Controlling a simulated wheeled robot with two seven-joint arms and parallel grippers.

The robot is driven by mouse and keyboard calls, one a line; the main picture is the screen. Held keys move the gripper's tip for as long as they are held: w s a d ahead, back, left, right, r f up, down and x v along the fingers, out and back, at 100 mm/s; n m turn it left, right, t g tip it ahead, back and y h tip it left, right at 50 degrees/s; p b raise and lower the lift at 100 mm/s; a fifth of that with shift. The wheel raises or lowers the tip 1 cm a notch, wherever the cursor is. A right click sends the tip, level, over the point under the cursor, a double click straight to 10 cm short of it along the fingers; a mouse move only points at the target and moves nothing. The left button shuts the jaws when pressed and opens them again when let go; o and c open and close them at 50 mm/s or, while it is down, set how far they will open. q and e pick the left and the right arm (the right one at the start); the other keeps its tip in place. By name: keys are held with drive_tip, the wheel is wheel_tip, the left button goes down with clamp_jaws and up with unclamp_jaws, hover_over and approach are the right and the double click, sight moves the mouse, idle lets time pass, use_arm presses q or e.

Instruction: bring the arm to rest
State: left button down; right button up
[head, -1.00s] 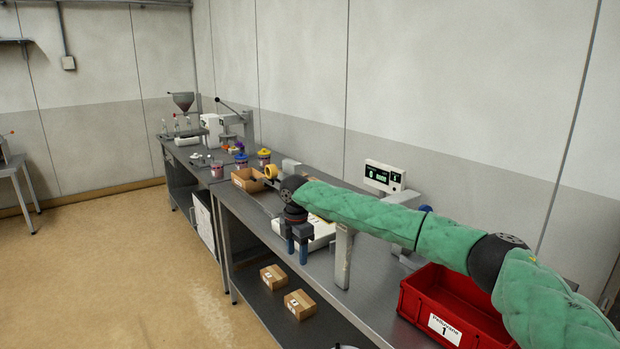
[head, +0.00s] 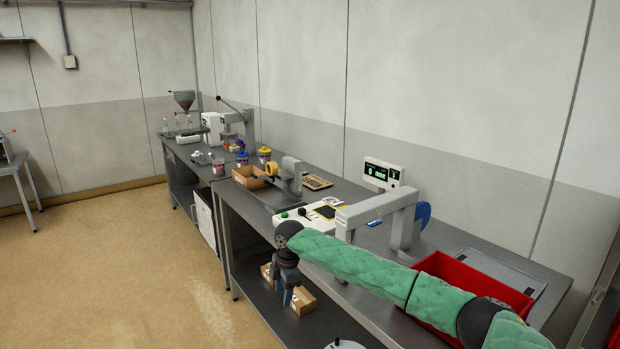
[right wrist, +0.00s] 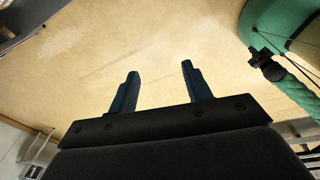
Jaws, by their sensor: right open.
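My right arm, in a green quilted sleeve (head: 350,265), comes in from the lower right of the head view and passes in front of the bench. Its gripper (head: 288,298) hangs down off the bench's front edge, at lower-shelf height in the picture. In the right wrist view its two dark blue fingers (right wrist: 160,88) stand apart with nothing between them, over tan floor. My left gripper is not in view.
A red bin (head: 465,278) sits on the bench (head: 375,237) behind my arm. A grey arch-shaped frame (head: 405,210) and a white device (head: 305,219) stand near it. Cardboard boxes (head: 301,302) lie on the lower shelf, partly hidden by my gripper. Floor (head: 120,270) at left is clear.

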drive_tip(key=s+d+f+m+y, duration=0.1)
drive_tip(key=s+f+m, duration=0.3)
drive_tip(key=s+f, duration=0.55)
drive_tip(key=s+d+f+m+t+y, duration=0.1)
drive_tip(key=s+f+m, duration=0.35)
drive_tip(key=f, duration=0.95)
drive_tip(key=s+d+f+m+y, duration=0.1)
drive_tip(key=s+f+m, duration=0.2)
drive_tip(key=s+f, duration=0.65)
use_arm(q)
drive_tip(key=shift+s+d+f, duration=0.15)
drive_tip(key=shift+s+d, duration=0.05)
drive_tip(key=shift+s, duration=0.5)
use_arm(e)
drive_tip(key=s+d+f+m+h, duration=0.1)
drive_tip(key=s+d+f+m, duration=0.2)
drive_tip(key=s+d+f, duration=0.4)
drive_tip(key=s+d+f+m+h, duration=0.1)
drive_tip(key=s+d+f+m, duration=0.2)
drive_tip(key=s+d+f, duration=0.4)
drive_tip(key=s+d+f+m+h, duration=0.1)
drive_tip(key=s+d+f+m, duration=0.3)
drive_tip(key=s, duration=1.5)
drive_tip(key=shift+s+d+f+h, duration=0.2)
drive_tip(key=shift+d+f+h, duration=0.2)
drive_tip(key=shift+d+f, duration=1.8)
